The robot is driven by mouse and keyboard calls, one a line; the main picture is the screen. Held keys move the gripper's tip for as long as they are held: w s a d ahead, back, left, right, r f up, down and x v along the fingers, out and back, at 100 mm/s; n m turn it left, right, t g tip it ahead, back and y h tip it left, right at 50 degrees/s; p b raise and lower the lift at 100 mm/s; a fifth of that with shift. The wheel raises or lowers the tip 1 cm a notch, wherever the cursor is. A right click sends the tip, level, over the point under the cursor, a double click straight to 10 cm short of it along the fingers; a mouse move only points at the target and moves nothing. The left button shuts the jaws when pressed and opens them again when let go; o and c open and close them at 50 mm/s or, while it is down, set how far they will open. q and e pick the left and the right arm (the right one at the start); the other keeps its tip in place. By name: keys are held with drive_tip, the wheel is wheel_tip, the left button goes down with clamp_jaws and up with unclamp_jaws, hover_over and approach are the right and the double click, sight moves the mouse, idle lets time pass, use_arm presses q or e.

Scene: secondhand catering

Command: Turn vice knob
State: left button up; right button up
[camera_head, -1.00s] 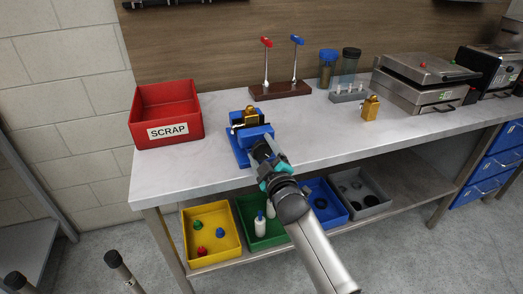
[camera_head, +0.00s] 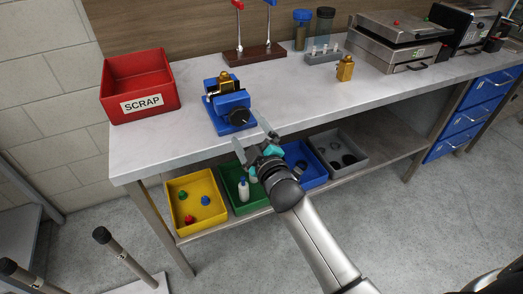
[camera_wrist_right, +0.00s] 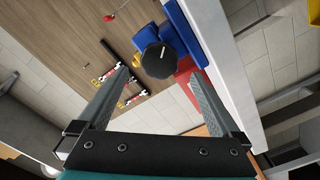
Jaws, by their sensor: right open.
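The blue vice (camera_head: 222,101) stands near the front edge of the workbench, with a brass-coloured piece (camera_head: 225,82) in its top. Its round black knob (camera_head: 240,117) faces the front. In the right wrist view, the knob (camera_wrist_right: 158,60) shows a pale mark line, with the blue vice (camera_wrist_right: 184,32) behind it. My right gripper (camera_head: 252,137) is open and empty, in front of the vice and apart from the knob. In the wrist view, the knob appears between and beyond the fingertips of the gripper (camera_wrist_right: 158,77). My left gripper is not in view.
A red SCRAP bin (camera_head: 140,87) stands left of the vice. Red and blue levers on a brown base (camera_head: 254,54) stand behind. Another brass piece (camera_head: 345,69) is to the right. Below, a shelf holds yellow (camera_head: 214,222), green, blue and grey bins.

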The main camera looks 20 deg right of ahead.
drive_tip(key=s, duration=0.9)
drive_tip(key=shift+d+p, duration=0.15)
drive_tip(key=shift+p, duration=0.3)
drive_tip(key=shift+f, duration=0.1)
